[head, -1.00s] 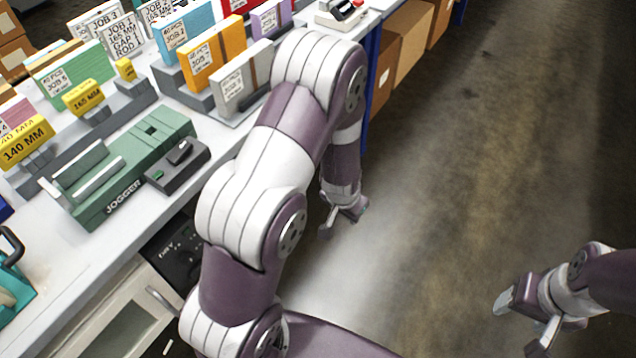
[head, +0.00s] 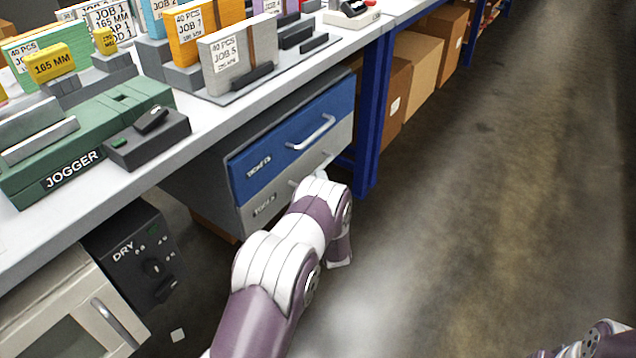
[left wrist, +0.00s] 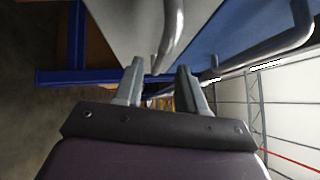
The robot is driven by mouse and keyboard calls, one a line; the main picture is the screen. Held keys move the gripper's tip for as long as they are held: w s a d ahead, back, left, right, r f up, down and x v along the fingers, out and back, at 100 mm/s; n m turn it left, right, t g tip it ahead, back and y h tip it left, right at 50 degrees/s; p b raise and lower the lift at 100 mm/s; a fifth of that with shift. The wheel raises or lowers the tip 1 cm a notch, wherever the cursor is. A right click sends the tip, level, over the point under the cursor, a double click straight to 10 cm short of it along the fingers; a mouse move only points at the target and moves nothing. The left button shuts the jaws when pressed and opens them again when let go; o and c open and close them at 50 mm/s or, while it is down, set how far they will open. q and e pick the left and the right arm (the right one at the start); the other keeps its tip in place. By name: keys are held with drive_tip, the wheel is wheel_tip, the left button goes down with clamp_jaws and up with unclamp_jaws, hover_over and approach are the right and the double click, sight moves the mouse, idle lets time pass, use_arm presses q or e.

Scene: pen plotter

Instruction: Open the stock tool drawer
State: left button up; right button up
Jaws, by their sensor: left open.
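A drawer unit under the bench has a blue upper drawer (head: 270,150) and a grey lower drawer (head: 262,205). Both look shut. The lower label seems to read TOOLS, but it is small. The grey drawer's bar handle (head: 326,160) is partly covered by my left arm. My left gripper's fingers are hidden by the arm in the head view. In the left wrist view my left gripper (left wrist: 160,72) is open and empty, with the grey drawer's handle (left wrist: 172,35) running between and just beyond its fingertips. Contact cannot be told. My right gripper is out of view.
The blue drawer's handle (head: 311,133) is close above; it also shows in the left wrist view (left wrist: 288,42). A blue bench leg (head: 374,120) and cardboard boxes (head: 418,62) stand to the right. A dryer (head: 135,260) is at the lower left. The aisle floor is clear.

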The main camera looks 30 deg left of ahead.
use_arm(q)
drive_tip(key=b+x, duration=0.1)
drive_tip(key=x, duration=0.2)
drive_tip(key=shift+w+a, duration=0.15)
drive_tip(key=shift+w, duration=0.05)
clamp_jaws()
drive_tip(key=s+d+p, duration=0.2)
drive_tip(key=d, duration=2.1)
drive_tip(key=shift+d, duration=0.4)
